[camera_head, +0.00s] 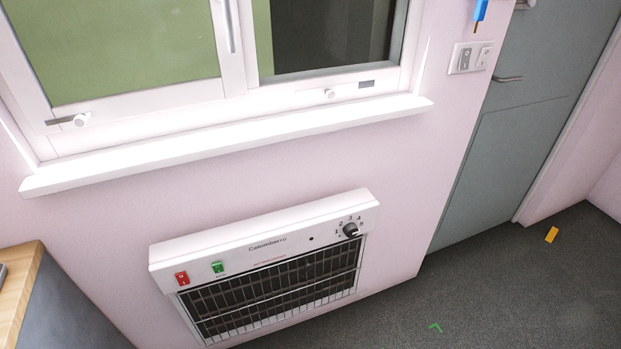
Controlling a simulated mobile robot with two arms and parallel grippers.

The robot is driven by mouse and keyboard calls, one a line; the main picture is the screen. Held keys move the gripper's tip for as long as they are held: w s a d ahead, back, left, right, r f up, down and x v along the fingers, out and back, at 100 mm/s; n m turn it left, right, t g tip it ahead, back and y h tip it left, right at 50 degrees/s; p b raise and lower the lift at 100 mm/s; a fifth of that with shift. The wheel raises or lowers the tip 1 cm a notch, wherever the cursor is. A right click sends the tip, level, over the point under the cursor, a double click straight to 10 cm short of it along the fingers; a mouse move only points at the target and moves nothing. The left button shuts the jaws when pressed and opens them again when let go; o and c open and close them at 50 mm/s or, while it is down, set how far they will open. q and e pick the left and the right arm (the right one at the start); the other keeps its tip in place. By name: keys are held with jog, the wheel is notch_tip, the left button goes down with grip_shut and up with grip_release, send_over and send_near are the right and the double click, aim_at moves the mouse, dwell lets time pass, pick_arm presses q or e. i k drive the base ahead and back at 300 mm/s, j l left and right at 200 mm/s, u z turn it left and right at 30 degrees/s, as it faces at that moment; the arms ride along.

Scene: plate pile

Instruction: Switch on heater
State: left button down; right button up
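A white wall heater (270,245) is mounted low on the pink wall under the window in the head view. Its front has a dark grille (275,290). The positions of the switches are too small to tell. Neither of my grippers shows in this view.
A white window sill (230,142) juts out above the heater. A wooden-topped cabinet (18,290) stands at the lower left. A grey-green door (530,130) is at the right, with a wall switch plate (470,58) next to it. The dark floor (500,290) is mostly clear.

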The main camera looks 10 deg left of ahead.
aim_at(182, 278)
jog(key=u, duration=1.3)
